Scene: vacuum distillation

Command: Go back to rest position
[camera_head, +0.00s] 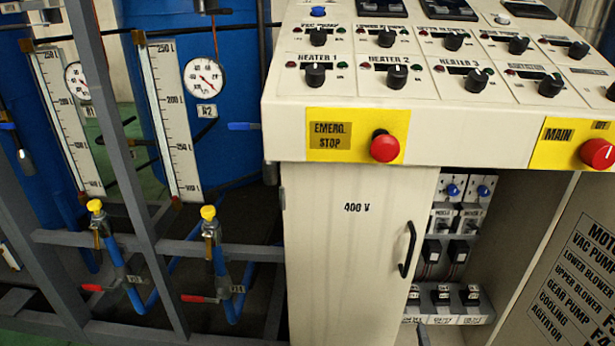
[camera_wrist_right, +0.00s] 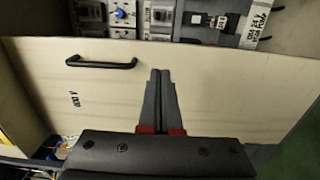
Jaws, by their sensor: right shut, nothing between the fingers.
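My right gripper (camera_wrist_right: 160,74) is shut and empty in the wrist view, its two grey fingers together in front of the cream cabinet door. Only a small grey tip of it (camera_head: 422,335) shows at the bottom edge of the head view, below the door's black handle. The door (camera_head: 345,255), marked 400 V, stands beside an open compartment. I cannot tell whether the fingers touch the door. The handle (camera_wrist_right: 101,62) is left of the fingers in the wrist view, apart from them. My left gripper is not in view.
The control panel (camera_head: 365,120) with knobs and red buttons overhangs the door. Switches and breakers (camera_head: 455,250) sit inside the open compartment. On the left, a grey frame (camera_head: 135,150) carries gauges, yellow-capped valves and blue pipes in front of blue tanks.

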